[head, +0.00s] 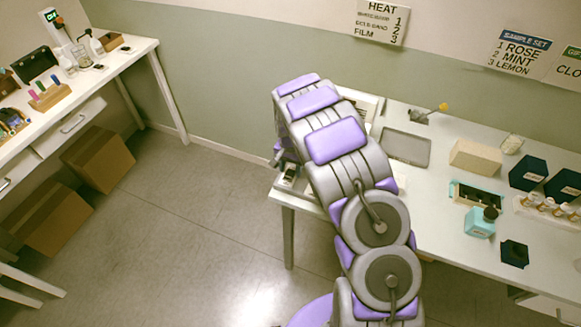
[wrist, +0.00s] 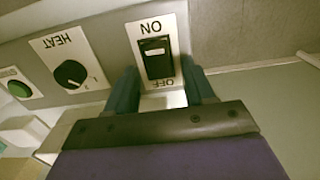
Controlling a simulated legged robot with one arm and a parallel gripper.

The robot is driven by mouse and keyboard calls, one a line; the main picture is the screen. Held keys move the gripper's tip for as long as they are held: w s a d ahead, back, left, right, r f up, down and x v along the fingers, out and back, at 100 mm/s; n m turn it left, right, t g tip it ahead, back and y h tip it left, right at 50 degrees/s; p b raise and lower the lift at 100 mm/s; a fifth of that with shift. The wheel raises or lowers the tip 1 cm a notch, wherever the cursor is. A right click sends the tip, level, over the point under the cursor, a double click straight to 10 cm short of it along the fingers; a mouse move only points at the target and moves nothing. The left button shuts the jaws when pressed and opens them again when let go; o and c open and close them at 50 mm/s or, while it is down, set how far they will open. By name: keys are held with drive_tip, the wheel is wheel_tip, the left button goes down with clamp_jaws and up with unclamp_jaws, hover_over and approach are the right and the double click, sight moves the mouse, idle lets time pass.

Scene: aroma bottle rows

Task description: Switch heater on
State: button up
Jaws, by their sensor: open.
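The heater panel (wrist: 108,48) fills the upper part of the wrist view, with its labels upside down. Its black rocker switch (wrist: 158,68) sits in a white plate, ON at the picture's top and OFF at the bottom. I cannot tell which way the rocker is tipped. My gripper (wrist: 160,80) is open and empty, its two teal fingers on either side of the switch's lower part; contact cannot be told. A HEAT knob (wrist: 72,73) and a green button (wrist: 19,90) are left of the switch. In the head view my arm hides the gripper and most of the heater.
The right-hand bench (head: 440,215) holds a grey tray (head: 404,147), a beige block (head: 475,157), a teal bottle (head: 480,222), dark boxes (head: 528,173) and a rack of small bottles. Another bench (head: 100,75) stands at left with cardboard boxes (head: 98,158) below. The floor between is clear.

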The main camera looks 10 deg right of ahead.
drive_tip(key=shift+c, duration=0.5)
clamp_jaws()
drive_tip(key=shift+r, duration=0.1)
drive_tip(key=shift+a+r+t+h, duration=0.1)
drive_tip(key=shift+t+h, duration=0.2)
drive_tip(key=shift+t, duration=0.1)
drive_tip(key=shift+s+a+t+h, duration=0.1)
drive_tip(key=shift+s+t+h, duration=0.2)
drive_tip(key=shift+t+h, duration=0.3)
drive_tip(key=shift+t, duration=0.4)
